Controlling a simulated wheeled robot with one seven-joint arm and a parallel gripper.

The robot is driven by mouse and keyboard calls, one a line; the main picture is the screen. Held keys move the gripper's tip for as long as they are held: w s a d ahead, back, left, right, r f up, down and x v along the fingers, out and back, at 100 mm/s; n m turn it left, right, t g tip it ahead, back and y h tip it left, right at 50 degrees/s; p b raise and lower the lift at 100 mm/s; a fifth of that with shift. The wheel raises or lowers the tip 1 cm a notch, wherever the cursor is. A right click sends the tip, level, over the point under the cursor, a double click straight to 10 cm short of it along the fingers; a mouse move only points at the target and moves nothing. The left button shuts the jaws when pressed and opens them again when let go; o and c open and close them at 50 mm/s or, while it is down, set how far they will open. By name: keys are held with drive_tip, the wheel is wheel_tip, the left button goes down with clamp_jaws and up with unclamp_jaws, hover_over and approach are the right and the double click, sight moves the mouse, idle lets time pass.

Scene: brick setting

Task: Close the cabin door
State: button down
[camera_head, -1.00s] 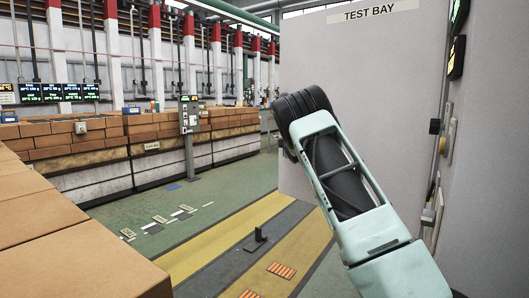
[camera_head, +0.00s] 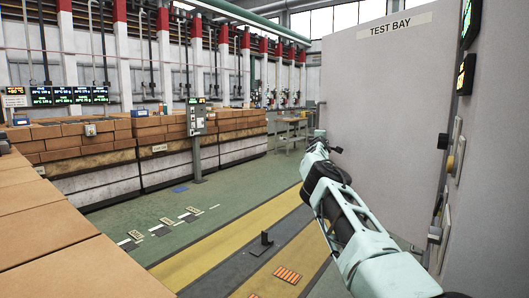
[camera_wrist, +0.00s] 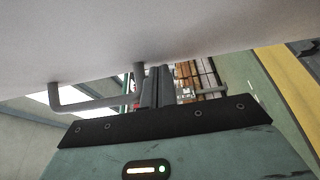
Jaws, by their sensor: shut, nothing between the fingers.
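The cabin door (camera_head: 385,130), a pale grey panel with a TEST BAY sign (camera_head: 401,23), stands open on the right of the head view. My gripper (camera_head: 336,149) is at its far left edge, mostly small and dark there. In the wrist view the door's pale face (camera_wrist: 110,35) fills the top, and a grey bar handle (camera_wrist: 95,104) sticks out from it. My gripper (camera_wrist: 158,85) is shut and empty, with its fingertips close to the door and beside the right end of the handle. I cannot tell whether they touch.
A cabin wall (camera_head: 492,170) with lit displays and switches stands close on the right. Stacked brown bricks (camera_head: 50,230) are near on the left, with a longer row behind. A control post (camera_head: 196,135) stands mid-floor. The striped floor (camera_head: 235,240) between is mostly clear.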

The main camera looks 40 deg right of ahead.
drive_tip(key=shift+s+d+f+p, duration=0.15)
drive_tip(key=shift+d+f+p, duration=0.45)
drive_tip(key=shift+d+f, duration=0.15)
